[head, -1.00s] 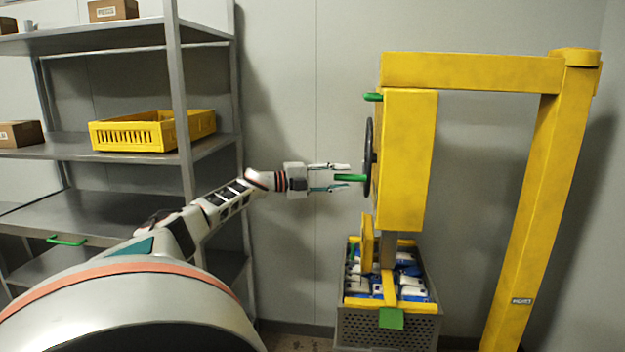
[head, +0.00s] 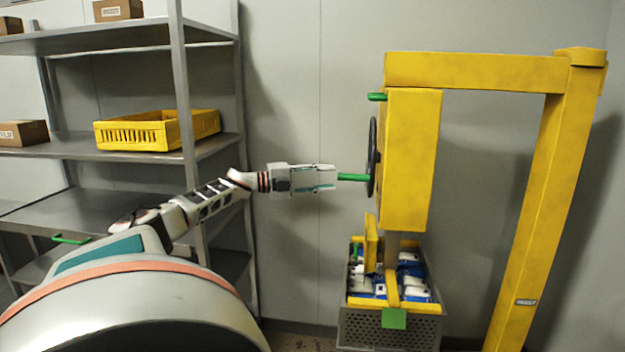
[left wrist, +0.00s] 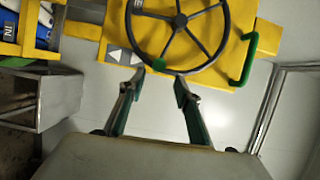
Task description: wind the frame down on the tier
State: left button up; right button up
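The yellow hoist head (head: 410,160) carries a dark handwheel (head: 372,150) on its left side. A green crank handle (head: 353,177) sticks out left from the wheel; in the left wrist view its green end (left wrist: 158,64) shows at the wheel's lower rim. My left gripper (head: 335,178) is open and empty, its fingertips just left of the handle's end; its spread fingers (left wrist: 158,85) show in the left wrist view. Below the head, the yellow frame (head: 392,290) with a green tab (head: 394,318) is at the top of the grey crate (head: 365,328) of blue and white packs; contact is unclear.
A yellow post and beam (head: 530,200) carry the head at the right. A second green handle (head: 377,97) is on the head; it also shows in the left wrist view (left wrist: 243,60). Metal shelves (head: 180,200) with a yellow basket (head: 145,135) stand at the left.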

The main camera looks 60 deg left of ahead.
pick_arm(q)
jog(key=shift+v, duration=1.9)
jog(key=shift+r, duration=0.1)
notch_tip(320, 180, down, 13)
jog(key=d+n+y, duration=0.2)
jog(key=n, duration=0.1)
jog(key=s+d+f+n+g+y, duration=0.1)
jog(key=s+d+f+n, duration=0.1)
jog(key=d+f, duration=0.55)
jog(key=s+d+f+n+y, duration=0.1)
jog(key=s+d+f+n, duration=0.3)
jog(key=f, duration=0.7)
jog(key=s+d+f+n+g+y, duration=0.1)
jog(key=d+f, duration=0.6)
jog(key=f, duration=0.3)
jog(key=s+d+f+n+g, duration=0.1)
jog(key=s+d+f+n, duration=0.2)
jog(key=d, duration=0.7)
jog(key=s+d+f+n+g, duration=0.1)
jog(key=s+d+f, duration=0.2)
jog(key=d+f, duration=0.5)
jog(key=s+d+r+n+g+h, duration=0.1)
jog(key=s+d, duration=0.1)
jog(key=d, duration=0.8)
jog(key=s+d+r+n+g+h, duration=0.1)
jog(key=s+d, duration=0.1)
jog(key=d, duration=0.8)
jog(key=shift+d+r+n, duration=0.15)
jog(key=shift+d+n, duration=0.2)
jog(key=shift+n, duration=0.05)
